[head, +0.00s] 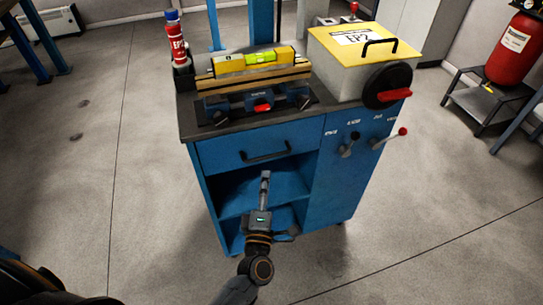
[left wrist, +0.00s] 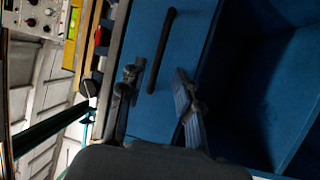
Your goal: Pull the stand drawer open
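The blue stand (head: 333,185) has a drawer (head: 222,152) under its dark top. The drawer front looks flush with the stand, so it appears shut. Its black bar handle (head: 266,153) is on the front. My left gripper (head: 265,178) is in front of the stand, just below the handle in the head view. In the left wrist view, my left gripper (left wrist: 158,82) is open, its two fingers apart with nothing between them. The handle (left wrist: 161,50) lies ahead of the fingertips, in line with the gap, with no visible contact. My right gripper is not in view.
An open shelf (head: 245,197) lies below the drawer. A yellow level (head: 255,60) rests on a clamped bar on top, beside a red bottle (head: 177,42) and a yellow-lidded box (head: 340,65). Levers (head: 390,138) stick out at right. Floor in front is clear.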

